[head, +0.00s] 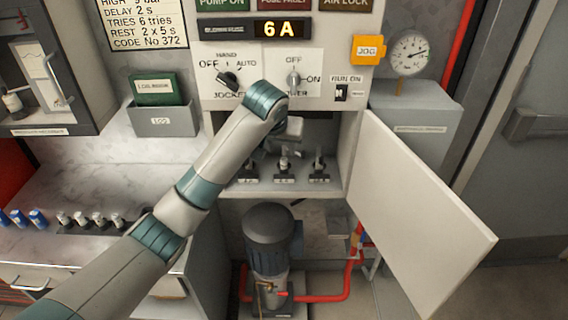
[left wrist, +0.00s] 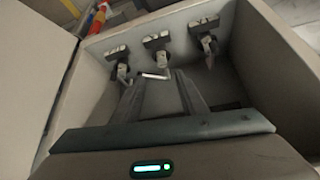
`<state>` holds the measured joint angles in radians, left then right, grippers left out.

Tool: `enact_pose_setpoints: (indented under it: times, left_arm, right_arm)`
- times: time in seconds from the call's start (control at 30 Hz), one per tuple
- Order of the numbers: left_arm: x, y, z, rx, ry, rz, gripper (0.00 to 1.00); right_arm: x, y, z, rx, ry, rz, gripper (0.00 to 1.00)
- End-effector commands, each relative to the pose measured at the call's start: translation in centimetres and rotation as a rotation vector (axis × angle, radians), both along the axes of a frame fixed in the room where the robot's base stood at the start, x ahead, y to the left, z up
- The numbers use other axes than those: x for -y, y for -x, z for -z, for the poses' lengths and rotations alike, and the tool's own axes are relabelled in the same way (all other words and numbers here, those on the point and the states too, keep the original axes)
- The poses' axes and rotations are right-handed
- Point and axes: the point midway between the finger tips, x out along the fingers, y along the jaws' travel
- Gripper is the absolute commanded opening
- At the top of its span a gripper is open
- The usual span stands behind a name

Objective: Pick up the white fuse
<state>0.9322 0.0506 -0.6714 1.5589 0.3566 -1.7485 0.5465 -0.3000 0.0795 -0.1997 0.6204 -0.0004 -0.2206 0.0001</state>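Several small white-topped cylinders, which look like white fuses (head: 97,219), stand in a row on the left counter. My left arm reaches over them into the open cabinet. In the left wrist view my left gripper (left wrist: 163,85) points at a row of three holders, its two dark fingers apart at the middle holder (left wrist: 156,42). A small pale piece shows by the fingertips; I cannot tell whether it is a fuse. In the head view the fingers are mostly hidden behind my wrist. The three holders also show there, the right one (head: 319,167) most clearly. My right gripper is out of view.
Blue cylinders (head: 37,218) stand left of the white ones. The open white cabinet door (head: 420,215) juts out to the right. A display (head: 279,29) above reads 6 A. A dark pump motor (head: 268,235) stands below the cabinet. The cabinet walls closely surround the holders.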

Motion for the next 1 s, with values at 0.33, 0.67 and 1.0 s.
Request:
enact_pose_setpoints:
  times: [0.33, 0.67, 1.0]
  left_arm:
    - [0.5, -2.7, 4.2, -0.001, -0.002, 0.000, 0.39]
    - [0.6, -3.0, 4.7, 0.001, 0.000, 0.001, 0.39]
    - [0.5, -3.8, 5.5, -0.002, -0.003, 0.000, 0.39]
  right_arm:
    - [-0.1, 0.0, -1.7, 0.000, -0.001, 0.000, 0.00]
    - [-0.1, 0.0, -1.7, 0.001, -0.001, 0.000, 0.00]
    - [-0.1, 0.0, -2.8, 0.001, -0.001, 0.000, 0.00]
